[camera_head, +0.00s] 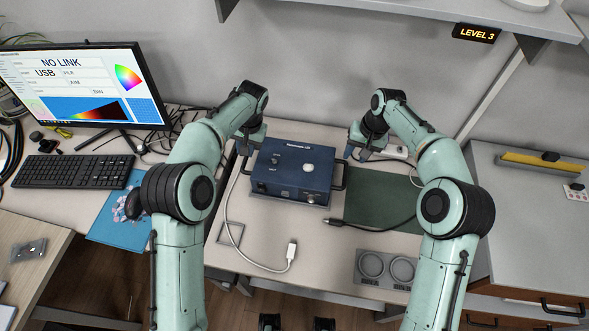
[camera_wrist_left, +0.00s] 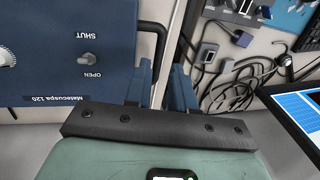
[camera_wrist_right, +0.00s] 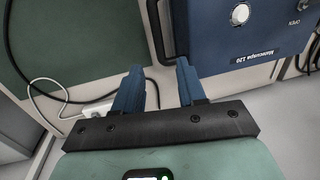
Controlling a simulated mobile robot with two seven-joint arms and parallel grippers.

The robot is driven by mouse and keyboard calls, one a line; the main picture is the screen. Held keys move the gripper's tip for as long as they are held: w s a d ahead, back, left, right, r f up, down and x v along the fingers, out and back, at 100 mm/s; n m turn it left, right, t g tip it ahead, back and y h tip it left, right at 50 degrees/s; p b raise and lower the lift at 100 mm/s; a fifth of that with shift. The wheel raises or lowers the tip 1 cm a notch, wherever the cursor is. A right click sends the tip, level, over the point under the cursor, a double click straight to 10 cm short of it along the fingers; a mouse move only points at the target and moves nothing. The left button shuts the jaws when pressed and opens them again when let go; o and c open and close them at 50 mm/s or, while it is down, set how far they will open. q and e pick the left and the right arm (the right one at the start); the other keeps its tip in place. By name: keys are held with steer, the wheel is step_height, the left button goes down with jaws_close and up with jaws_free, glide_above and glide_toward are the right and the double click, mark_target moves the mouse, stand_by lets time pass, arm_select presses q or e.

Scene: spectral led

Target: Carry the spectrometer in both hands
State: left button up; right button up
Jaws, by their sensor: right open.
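The spectrometer is a dark blue box (camera_head: 290,182) with a knob, a switch and a black handle on each side. It sits on the table in the middle of the head view. My left gripper (camera_head: 250,140) is at its left side. In the left wrist view its blue fingers (camera_wrist_left: 158,82) stand apart, with the left black handle (camera_wrist_left: 160,38) at the gap between them. My right gripper (camera_head: 360,150) is beside the box's right side. Its fingers (camera_wrist_right: 158,85) are apart and empty, with the right handle (camera_wrist_right: 154,28) just beyond the tips.
A white cable (camera_head: 228,198) runs along the box's left side to a plug in front. A black cable (camera_head: 375,225) lies on the green mat (camera_head: 385,195) at right. A grey holder (camera_head: 384,268) stands front right. The monitor (camera_head: 80,85) and keyboard (camera_head: 73,171) are at left.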

mark_target(244, 163)
arm_select(q)
steer(key=x, duration=0.9)
steer(key=shift+f, duration=0.3)
arm_select(e)
steer(key=f, duration=0.3)
steer(key=a+f, duration=0.1)
steer(key=f, duration=0.5)
steer(key=shift+w+a+f, duration=0.1)
steer(key=shift+a+f, duration=0.1)
steer(key=shift+a, duration=0.2)
arm_select(q)
steer(key=c, duration=0.3)
arm_select(e)
steer(key=c, duration=0.3)
arm_select(q)
jaws_close()
arm_select(e)
jaws_close()
arm_select(q)
steer(key=shift+w+r, duration=0.1)
steer(key=shift+r, duration=0.05)
arm_select(e)
steer(key=shift+w+r, duration=0.1)
